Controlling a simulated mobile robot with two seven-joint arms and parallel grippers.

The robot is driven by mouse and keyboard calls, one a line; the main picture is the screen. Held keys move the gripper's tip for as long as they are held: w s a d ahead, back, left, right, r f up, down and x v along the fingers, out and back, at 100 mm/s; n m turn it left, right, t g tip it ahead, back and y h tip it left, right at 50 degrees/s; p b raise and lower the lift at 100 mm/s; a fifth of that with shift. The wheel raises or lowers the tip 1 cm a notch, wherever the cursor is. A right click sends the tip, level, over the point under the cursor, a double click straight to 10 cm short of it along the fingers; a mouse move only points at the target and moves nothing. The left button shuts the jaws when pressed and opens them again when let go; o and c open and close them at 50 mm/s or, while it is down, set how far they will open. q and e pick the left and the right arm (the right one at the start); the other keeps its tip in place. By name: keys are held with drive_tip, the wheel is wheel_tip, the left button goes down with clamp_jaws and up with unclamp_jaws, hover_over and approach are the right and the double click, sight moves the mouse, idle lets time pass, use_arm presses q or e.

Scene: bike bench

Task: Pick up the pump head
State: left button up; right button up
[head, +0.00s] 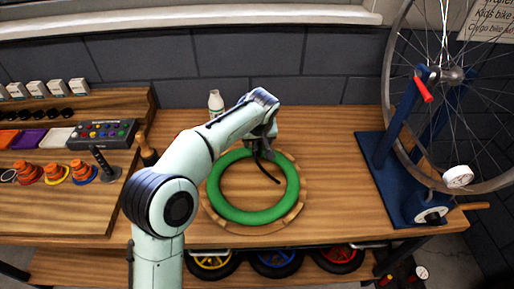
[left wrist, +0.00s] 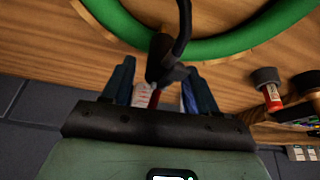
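The black pump head (left wrist: 163,62) shows in the left wrist view between the fingertips of my left gripper (left wrist: 160,68), with a visible gap on its left side. A black hose (left wrist: 184,25) runs from it across the green ring. In the head view my left gripper (head: 262,146) is over the far edge of the green ring (head: 213,190), pointing down. There the hose (head: 268,172) hangs down into the ring's middle, and the arm hides the pump head. The left fingers look apart. My right gripper is in neither view.
A wooden ring-shaped board (head: 302,190) lies under the green ring. A white bottle (head: 215,102) stands at the back near the arm. A blue wheel stand (head: 385,165) is at right; tool racks (head: 60,205) are at left. The bench between ring and stand is clear.

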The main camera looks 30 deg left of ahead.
use_arm(q)
clamp_jaws()
drive_tip(key=shift+r, duration=0.15)
wheel_tip(320, 180, up, 10)
drive_tip(key=p, duration=0.3)
wheel_tip(320, 180, up, 10)
drive_tip(key=p, duration=0.3)
drive_tip(key=shift+p, duration=0.4)
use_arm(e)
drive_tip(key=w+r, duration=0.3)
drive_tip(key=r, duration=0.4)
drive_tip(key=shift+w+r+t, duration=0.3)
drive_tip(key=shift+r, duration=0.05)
